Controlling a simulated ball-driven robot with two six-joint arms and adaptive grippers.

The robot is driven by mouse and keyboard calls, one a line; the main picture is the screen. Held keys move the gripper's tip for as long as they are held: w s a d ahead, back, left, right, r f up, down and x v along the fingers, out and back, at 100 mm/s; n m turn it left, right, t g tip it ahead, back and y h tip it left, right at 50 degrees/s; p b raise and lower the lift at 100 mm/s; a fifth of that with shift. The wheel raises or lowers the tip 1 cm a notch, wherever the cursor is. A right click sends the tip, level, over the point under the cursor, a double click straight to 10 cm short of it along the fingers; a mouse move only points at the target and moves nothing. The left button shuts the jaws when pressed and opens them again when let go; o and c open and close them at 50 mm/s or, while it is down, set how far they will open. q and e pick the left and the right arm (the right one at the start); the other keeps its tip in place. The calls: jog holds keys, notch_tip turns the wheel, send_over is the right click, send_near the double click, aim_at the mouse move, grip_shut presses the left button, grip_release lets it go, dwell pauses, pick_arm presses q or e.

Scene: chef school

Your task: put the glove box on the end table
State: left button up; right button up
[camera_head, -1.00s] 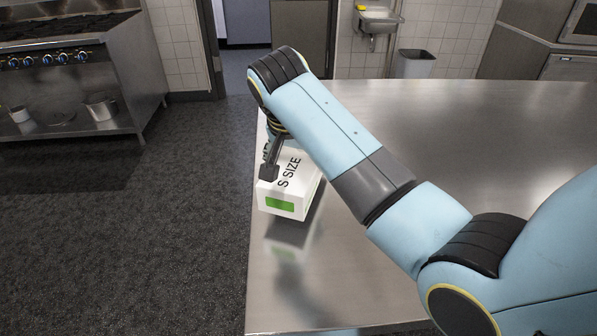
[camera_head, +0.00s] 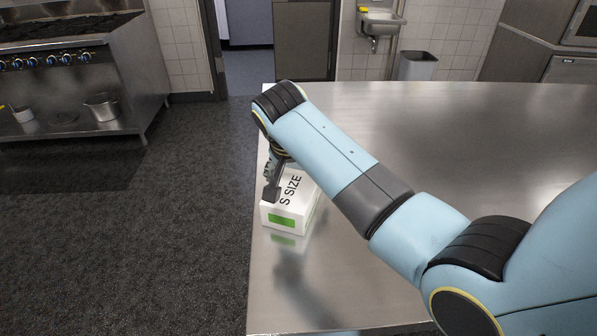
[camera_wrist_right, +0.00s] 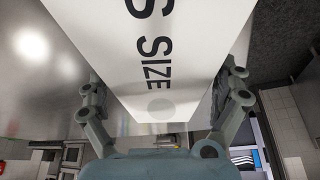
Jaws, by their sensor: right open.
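The glove box (camera_head: 290,215) is white with "S SIZE" lettering and a green label. It sits at the left edge of a steel table (camera_head: 440,130), its reflection meeting its lower edge. My right gripper (camera_head: 272,190) is over the box from above, one dark finger showing at its left side. In the right wrist view the box (camera_wrist_right: 150,70) fills the space between the two open fingers, which lie along its opposite sides; whether they touch it I cannot tell. My left gripper is not in view.
The steel table top is otherwise bare. Dark floor (camera_head: 180,240) lies left of its edge. A stove (camera_head: 70,70) with pots on its lower shelf stands at the far left. A sink (camera_head: 380,22) and a bin (camera_head: 418,65) are at the back wall.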

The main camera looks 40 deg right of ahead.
jog(key=v, duration=1.2)
